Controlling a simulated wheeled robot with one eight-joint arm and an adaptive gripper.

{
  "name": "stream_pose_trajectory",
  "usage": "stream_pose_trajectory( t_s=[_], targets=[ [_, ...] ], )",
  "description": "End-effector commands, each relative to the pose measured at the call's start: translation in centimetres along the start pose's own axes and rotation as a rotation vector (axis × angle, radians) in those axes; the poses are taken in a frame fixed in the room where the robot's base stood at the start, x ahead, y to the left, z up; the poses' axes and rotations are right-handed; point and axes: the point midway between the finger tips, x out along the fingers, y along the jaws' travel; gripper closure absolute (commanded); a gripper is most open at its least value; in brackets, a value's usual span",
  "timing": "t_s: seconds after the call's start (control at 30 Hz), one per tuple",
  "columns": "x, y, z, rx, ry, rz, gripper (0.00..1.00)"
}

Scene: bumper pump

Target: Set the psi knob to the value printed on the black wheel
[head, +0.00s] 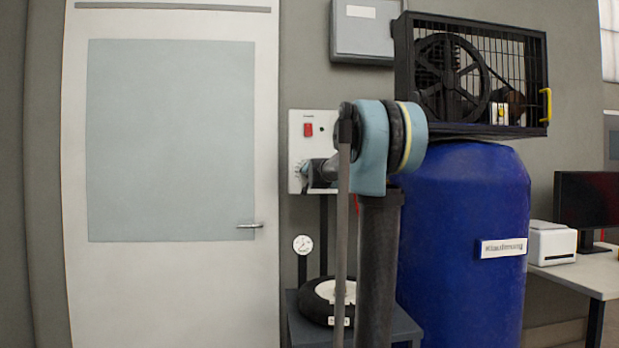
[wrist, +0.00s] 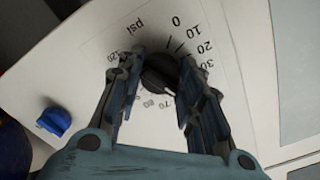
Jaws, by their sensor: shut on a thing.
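The black psi knob (wrist: 160,76) sits on a white panel with a printed scale around it; 0, 10, 20, 30, 70 and 80 can be read. My gripper (wrist: 162,66) is shut on the knob, one finger on each side. I cannot tell which value the knob points to. In the head view my gripper (head: 314,174) reaches the white panel (head: 298,150), and my arm hides much of it. The black wheel (head: 318,312) lies on a dark stand below; a white label shows on it, too small to read.
A blue knob (wrist: 54,122) sticks out of the panel beside the scale. A red switch (head: 308,129) is on the panel's upper part. A round gauge (head: 302,244) stands above the wheel. A large blue tank (head: 462,220) with a caged compressor (head: 470,75) stands to the right.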

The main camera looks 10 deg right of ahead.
Motion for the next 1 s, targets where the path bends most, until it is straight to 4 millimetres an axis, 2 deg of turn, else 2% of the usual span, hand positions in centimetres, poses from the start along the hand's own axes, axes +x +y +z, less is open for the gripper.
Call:
stream_pose_trajectory(
  t_s=[0.4, 0.43, 0.5, 0.87, 1.0],
  targets=[
    [-0.05, -0.07, 0.27, 0.006, -0.006, -0.001, 0.9],
    [-0.05, -0.07, 0.27, 0.006, -0.006, -0.001, 0.62],
    [-0.04, -0.06, 0.24, 0.006, -0.005, -0.001, 0.46],
    [-0.09, 0.01, 0.07, 0.005, -0.002, 0.0, 0.46],
    [-0.81, 0.02, 0.04, 0.005, -0.002, 0.0, 0.46]
  ],
)
